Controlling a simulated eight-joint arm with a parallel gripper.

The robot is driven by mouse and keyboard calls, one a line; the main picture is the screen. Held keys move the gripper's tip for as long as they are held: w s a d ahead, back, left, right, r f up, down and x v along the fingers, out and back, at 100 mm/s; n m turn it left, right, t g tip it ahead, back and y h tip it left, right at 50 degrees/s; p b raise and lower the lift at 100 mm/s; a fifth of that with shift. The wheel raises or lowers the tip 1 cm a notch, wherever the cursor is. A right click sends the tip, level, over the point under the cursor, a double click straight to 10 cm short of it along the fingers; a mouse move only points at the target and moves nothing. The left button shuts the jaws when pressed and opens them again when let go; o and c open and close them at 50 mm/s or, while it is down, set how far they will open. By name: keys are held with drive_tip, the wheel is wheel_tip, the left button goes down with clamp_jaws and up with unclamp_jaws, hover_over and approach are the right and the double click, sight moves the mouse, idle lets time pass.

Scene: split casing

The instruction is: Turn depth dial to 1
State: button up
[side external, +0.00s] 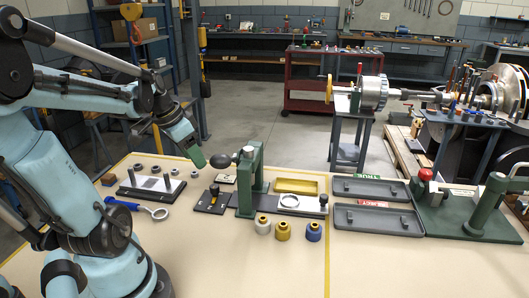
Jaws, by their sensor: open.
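My gripper (198,158) hangs over the bench, its green end pointing down. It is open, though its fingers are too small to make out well. Below the gripper, left of the press base, lies a black plate (205,204) with a small raised dark part (214,190), possibly the depth dial. No dial markings or numbers are readable, so its setting cannot be told.
Yellow, white and blue-banded bushings (283,231) stand in front of the press. A blue-handled ring tool (137,208) and a block with pins (151,187) lie left.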

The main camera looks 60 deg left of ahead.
sight(214, 186)
drive_tip(key=shift+m, duration=0.6)
drive_tip(key=shift+x, duration=5.8)
drive_tip(key=shift+d, duration=0.1)
clamp_jaws()
drive_tip(key=shift+n, duration=0.4)
drive_tip(key=n+y, duration=0.1)
drive_tip(key=n, duration=0.2)
drive_tip(key=shift+d, duration=0.15)
drive_tip(key=shift+w+n+y, duration=0.1)
drive_tip(key=shift+n+y, duration=0.6)
drive_tip(key=shift+n, duration=1)
drive_tip(key=shift+g, duration=0.3)
